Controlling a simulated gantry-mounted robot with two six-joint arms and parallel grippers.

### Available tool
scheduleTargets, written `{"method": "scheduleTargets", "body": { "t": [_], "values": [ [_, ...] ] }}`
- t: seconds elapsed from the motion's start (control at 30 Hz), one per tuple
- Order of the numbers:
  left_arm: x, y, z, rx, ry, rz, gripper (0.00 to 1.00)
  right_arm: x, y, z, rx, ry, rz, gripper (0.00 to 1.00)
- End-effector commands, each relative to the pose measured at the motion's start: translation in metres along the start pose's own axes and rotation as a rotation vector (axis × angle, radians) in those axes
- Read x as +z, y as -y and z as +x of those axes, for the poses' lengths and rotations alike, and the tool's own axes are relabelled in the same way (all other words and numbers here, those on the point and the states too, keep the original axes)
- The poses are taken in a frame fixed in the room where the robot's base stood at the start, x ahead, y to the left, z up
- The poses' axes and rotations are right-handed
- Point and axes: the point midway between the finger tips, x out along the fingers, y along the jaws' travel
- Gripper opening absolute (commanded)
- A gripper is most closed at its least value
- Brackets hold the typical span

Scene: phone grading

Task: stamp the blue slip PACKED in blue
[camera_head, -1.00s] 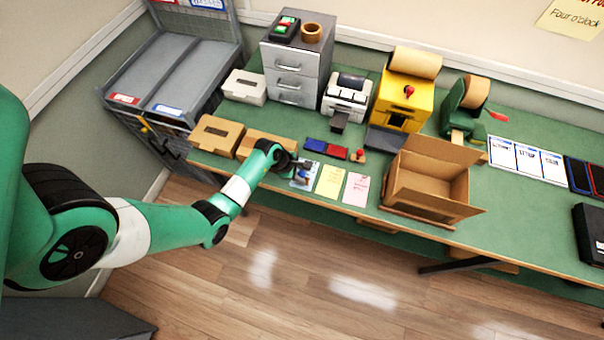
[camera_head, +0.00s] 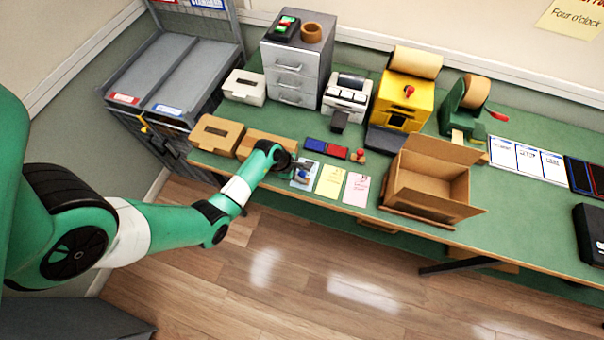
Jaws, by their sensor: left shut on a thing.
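The blue slip (camera_head: 301,183) lies at the front of the green bench, left of a yellow slip (camera_head: 330,181) and a pink slip (camera_head: 356,189). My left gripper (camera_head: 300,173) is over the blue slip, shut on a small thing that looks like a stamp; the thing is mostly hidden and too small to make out. Whether it touches the slip I cannot tell. Behind the slips is an ink pad with a blue half (camera_head: 315,145) and a red half (camera_head: 337,151). Another stamp with a red knob (camera_head: 358,155) stands right of the pad. My right gripper is not in view.
An open cardboard box (camera_head: 428,188) stands right of the slips. A small printer (camera_head: 347,92), a yellow dispenser (camera_head: 403,97) and a grey drawer unit (camera_head: 297,65) stand behind. Brown cartons (camera_head: 215,135) lie at the left end of the bench.

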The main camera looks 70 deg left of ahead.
Motion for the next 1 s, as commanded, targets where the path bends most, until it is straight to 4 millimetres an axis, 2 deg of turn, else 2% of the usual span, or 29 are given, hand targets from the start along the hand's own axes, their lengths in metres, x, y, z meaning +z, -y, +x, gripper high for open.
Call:
{"method": "scheduleTargets", "body": {
  "t": [1.0],
  "values": [
    [-0.0026, 0.0016, 0.0060, 0.000, 0.000, 0.000, 0.00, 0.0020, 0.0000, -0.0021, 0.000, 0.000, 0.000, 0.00]
  ]
}}
